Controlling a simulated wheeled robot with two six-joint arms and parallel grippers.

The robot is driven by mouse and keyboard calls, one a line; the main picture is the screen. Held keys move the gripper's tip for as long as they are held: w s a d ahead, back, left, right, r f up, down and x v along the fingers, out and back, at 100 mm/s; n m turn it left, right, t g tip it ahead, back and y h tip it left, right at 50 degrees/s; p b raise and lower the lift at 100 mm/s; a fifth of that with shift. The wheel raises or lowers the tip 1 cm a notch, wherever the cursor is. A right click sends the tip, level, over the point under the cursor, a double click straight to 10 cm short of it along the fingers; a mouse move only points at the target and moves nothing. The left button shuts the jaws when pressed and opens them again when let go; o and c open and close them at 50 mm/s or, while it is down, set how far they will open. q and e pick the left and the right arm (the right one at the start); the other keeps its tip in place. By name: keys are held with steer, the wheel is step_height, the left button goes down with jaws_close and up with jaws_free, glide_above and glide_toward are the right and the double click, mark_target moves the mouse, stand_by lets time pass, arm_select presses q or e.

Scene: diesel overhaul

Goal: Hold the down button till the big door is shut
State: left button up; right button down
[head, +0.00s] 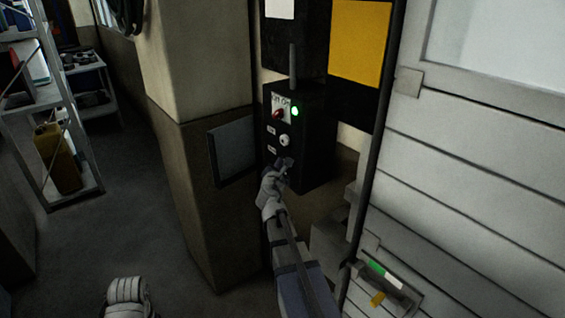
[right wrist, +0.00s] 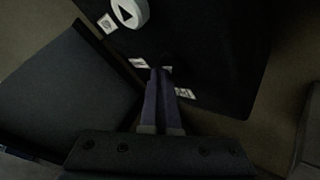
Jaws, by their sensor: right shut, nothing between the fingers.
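A black control box (head: 312,125) hangs on the wall beside the big door (head: 455,180), whose pale slatted panels fill the right of the head view. The door's bottom edge is not clearly seen. The box has a red knob (head: 278,115), a lit green lamp (head: 295,111) and a white button (head: 284,140). A white button with a black triangle (right wrist: 129,11) shows in the right wrist view. My right gripper (head: 284,163) is shut and empty, its tips at the box's lower face, below the white button. Its fingertips (right wrist: 161,72) hide whatever lies behind them; contact cannot be told.
A grey flat panel (head: 233,150) is on the pillar (head: 200,90) left of the box. A yellow panel (head: 359,42) is above right. Shelving with a yellow can (head: 58,158) stands far left. A handle with green and white marks (head: 385,277) is low right.

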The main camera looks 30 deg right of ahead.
stand_by(0.7)
steer(key=shift+s+a, duration=0.1)
steer(key=shift+a, duration=0.85)
steer(key=a, duration=0.5)
steer(key=shift+s, duration=0.15)
steer(key=s+a+f+m+g+y, duration=0.2)
steer(key=s+a+f+m+g, duration=0.1)
steer(key=s+a+f+m, duration=0.4)
steer(key=s+a+f+m+g+y, duration=0.2)
steer(key=s+a+f+g+y, duration=0.15)
steer(key=a, duration=0.65)
steer(key=s+a+f+m+g+y, duration=0.1)
steer(key=s+a+f+m+g, duration=0.2)
steer(key=s+a+f+m, duration=0.4)
steer(key=s+a+f+g+y, duration=0.1)
steer(key=s+a+g+y, duration=0.2)
steer(key=s+a, duration=0.5)
steer(key=a, duration=0.3)
steer(key=shift+s+m, duration=0.35)
steer(key=shift+m, duration=0.05)
